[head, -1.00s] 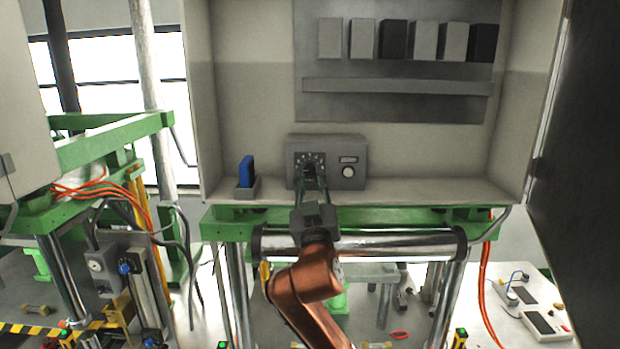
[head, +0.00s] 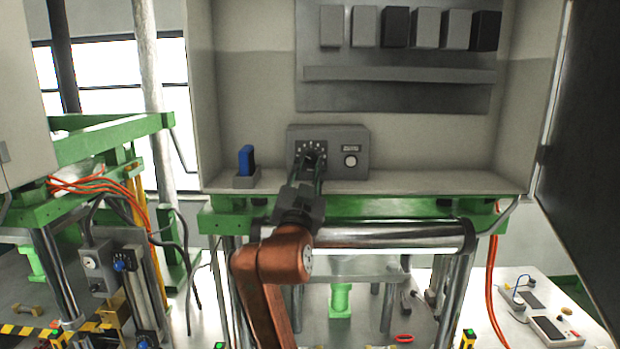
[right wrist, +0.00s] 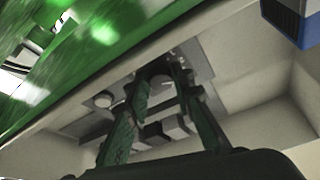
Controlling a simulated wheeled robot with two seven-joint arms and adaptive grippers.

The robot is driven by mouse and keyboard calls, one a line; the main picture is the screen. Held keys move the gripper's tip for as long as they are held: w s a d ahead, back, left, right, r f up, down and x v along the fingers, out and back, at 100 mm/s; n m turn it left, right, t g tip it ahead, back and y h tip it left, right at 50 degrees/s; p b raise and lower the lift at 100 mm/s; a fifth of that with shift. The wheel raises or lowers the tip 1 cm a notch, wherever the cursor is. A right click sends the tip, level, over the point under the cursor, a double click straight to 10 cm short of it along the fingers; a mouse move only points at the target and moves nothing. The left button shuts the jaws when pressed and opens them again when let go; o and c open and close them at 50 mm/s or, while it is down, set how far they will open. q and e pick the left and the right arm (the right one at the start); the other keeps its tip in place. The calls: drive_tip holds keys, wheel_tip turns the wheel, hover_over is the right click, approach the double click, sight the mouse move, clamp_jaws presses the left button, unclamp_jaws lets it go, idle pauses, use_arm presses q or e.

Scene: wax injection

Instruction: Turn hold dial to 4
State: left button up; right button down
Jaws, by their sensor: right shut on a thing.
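The grey control box (head: 335,134) stands on the cabinet shelf, with a dark dial (head: 311,157) on its left half, ringed by pale marks. My right gripper (head: 311,164) reaches up from below and is shut on that dial; its fingers cover much of the dial, so its pointer setting cannot be read. In the right wrist view, the two green-grey fingers of the gripper (right wrist: 160,88) stand on either side of the dark dial (right wrist: 158,73). My left gripper is not in view.
A white round knob (head: 350,160) sits on the box's right half, below a small display. A blue item (head: 247,158) stands in a grey holder left of the box. The shelf (head: 440,183) is clear to the right. Cabinet walls close in both sides.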

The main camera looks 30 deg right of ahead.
drive_tip(key=m, duration=0.1)
drive_tip(key=m+g+b, duration=0.1)
drive_tip(key=m+h, duration=0.1)
drive_tip(key=m, duration=0.1)
drive_tip(key=shift+w+a+g, duration=0.15)
drive_tip(key=shift+a+g, duration=0.1)
drive_tip(key=shift+g, duration=0.05)
drive_tip(key=shift+r+m+g+h+b, duration=0.2)
drive_tip(key=shift+m+g, duration=0.25)
drive_tip(key=shift+m, duration=0.6)
drive_tip(key=shift+r+m+g+h+b, duration=0.15)
drive_tip(key=shift+m+g, duration=0.3)
drive_tip(key=shift+m, duration=0.6)
drive_tip(key=shift+f+m, duration=0.1)
drive_tip(key=shift+m, duration=0.2)
drive_tip(key=c, duration=1.7)
unclamp_jaws()
drive_tip(key=v, duration=1.2)
drive_tip(key=shift+a, duration=0.15)
drive_tip(key=shift+w, duration=0.1)
